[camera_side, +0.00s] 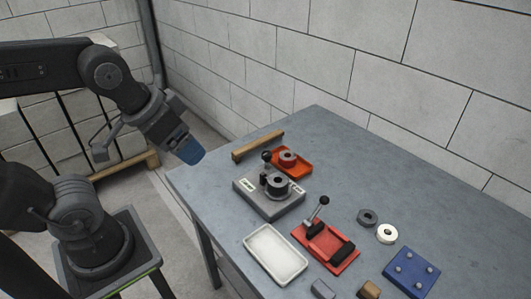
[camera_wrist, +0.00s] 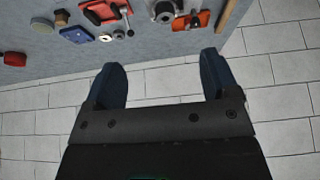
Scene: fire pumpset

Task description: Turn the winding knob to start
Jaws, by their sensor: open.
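My gripper (camera_side: 190,152) hangs in the air off the table's left edge, apart from everything, with blue fingers. In the wrist view my gripper (camera_wrist: 163,70) has its fingers spread, with nothing between them. A grey base block (camera_side: 268,201) with pale labels stands near the table's left side. It carries a thick black round part (camera_side: 278,184) and an upright post with a black ball top (camera_side: 266,156). A red fixture (camera_side: 326,249) to its right has a tilted lever with a ball end (camera_side: 324,200). I cannot tell which of these parts is the winding knob.
A white tray (camera_side: 275,255) is in front. A dark nut (camera_side: 367,216), white ring (camera_side: 387,233) and blue plate (camera_side: 412,271) lie right. The back right is clear.

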